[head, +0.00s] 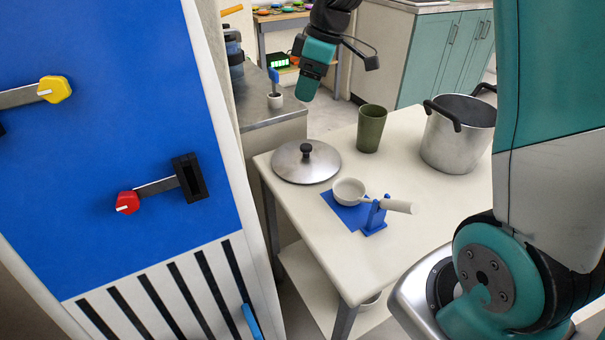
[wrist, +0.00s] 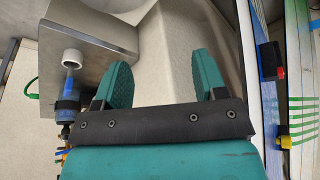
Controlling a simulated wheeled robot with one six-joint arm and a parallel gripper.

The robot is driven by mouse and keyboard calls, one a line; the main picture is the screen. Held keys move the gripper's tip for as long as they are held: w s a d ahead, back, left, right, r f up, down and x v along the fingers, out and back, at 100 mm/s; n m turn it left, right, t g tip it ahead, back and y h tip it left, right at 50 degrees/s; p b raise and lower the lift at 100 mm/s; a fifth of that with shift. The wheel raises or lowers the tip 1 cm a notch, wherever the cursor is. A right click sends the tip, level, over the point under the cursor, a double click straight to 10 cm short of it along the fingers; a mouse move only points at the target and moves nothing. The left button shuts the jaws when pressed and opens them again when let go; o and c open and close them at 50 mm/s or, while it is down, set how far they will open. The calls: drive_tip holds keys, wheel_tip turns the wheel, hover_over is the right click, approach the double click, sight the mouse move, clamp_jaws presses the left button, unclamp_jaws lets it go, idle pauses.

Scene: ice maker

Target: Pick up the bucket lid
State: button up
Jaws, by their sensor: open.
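The bucket lid (head: 306,161) is a round, shiny metal disc with a black knob on top. It lies flat on the far left part of the cream table in the head view. The metal bucket (head: 458,135) with black handles stands open at the table's right. My gripper (head: 310,78) hangs in the air above and beyond the lid, apart from it. In the wrist view its two teal fingers (wrist: 163,76) are spread with nothing between them. I cannot make out the lid in the wrist view.
A blue ice maker (head: 130,150) rises at the left. A metal counter (head: 262,112) with small items adjoins the table.

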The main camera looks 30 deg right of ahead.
drive_tip(key=n+b, duration=0.1)
approach(306, 146)
drive_tip(key=shift+h, duration=0.3)
drive_tip(key=x, duration=0.5)
drive_tip(key=shift+d+b, duration=0.1)
drive_tip(key=shift+b, duration=0.3)
drive_tip(key=shift+a+x, duration=0.15)
drive_tip(key=shift+x, duration=1.3)
drive_tip(key=shift+a+x, duration=0.15)
drive_tip(key=shift+x, duration=1.25)
drive_tip(key=c, duration=1)
drive_tip(key=shift+r, duration=0.15)
drive_tip(key=shift+c, duration=0.2)
